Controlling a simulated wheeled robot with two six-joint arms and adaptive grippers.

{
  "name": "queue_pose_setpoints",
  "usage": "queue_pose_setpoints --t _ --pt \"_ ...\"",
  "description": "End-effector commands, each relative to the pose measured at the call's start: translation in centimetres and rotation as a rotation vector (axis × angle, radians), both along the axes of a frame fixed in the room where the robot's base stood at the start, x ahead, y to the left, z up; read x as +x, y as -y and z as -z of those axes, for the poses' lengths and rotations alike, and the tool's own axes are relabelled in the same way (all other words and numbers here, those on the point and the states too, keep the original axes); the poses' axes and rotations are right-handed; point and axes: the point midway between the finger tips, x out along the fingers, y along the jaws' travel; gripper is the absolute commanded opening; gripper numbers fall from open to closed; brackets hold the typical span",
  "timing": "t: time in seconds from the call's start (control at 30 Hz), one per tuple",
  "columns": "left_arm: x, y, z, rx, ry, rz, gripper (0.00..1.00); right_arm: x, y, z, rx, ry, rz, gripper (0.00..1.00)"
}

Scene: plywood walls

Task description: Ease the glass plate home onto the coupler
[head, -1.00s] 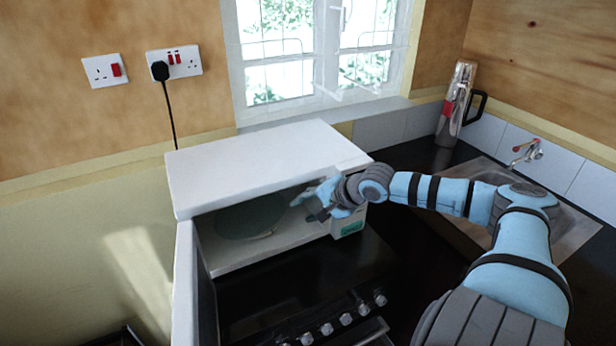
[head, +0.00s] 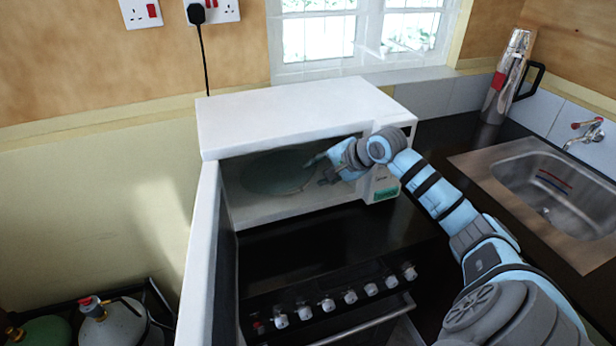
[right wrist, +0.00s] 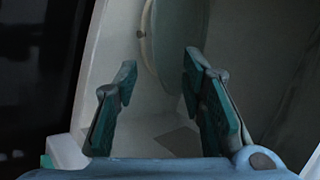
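The glass plate (head: 275,175) is a dim greenish disc inside the open white microwave (head: 285,118). In the right wrist view the plate (right wrist: 167,40) shows as a curved rim and part of a face beyond the fingertips. My right gripper (head: 318,170) reaches into the microwave's opening, at the plate's right side. In the right wrist view the gripper (right wrist: 160,68) is open, its fingers well apart with nothing held between them. The coupler cannot be made out. I cannot tell whether the plate sits level or seated. My left gripper is out of view.
The microwave door (head: 205,255) stands open on the left. A black stove with knobs (head: 350,297) lies below. A steel sink (head: 545,190) and a flask (head: 508,75) are to the right. Gas bottles (head: 115,325) stand at lower left.

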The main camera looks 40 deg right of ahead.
Motion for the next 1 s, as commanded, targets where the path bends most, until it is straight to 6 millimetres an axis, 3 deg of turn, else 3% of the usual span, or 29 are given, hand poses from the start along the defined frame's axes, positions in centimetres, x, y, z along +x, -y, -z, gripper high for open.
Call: queue_pose_setpoints --t 0.3,0.7,0.93,1.0 --pt "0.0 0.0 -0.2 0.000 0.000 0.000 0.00 3.7 -0.5 3.5 0.002 0.001 0.001 0.37" --pt "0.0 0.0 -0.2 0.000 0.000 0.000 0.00 4.3 -0.6 4.1 -0.001 0.000 -0.001 0.37" --pt "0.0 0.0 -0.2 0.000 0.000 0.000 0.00 4.3 -0.6 4.1 -0.001 0.000 0.000 0.00" --pt "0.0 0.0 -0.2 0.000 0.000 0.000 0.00 4.3 -0.6 4.1 -0.001 0.000 0.000 0.00"
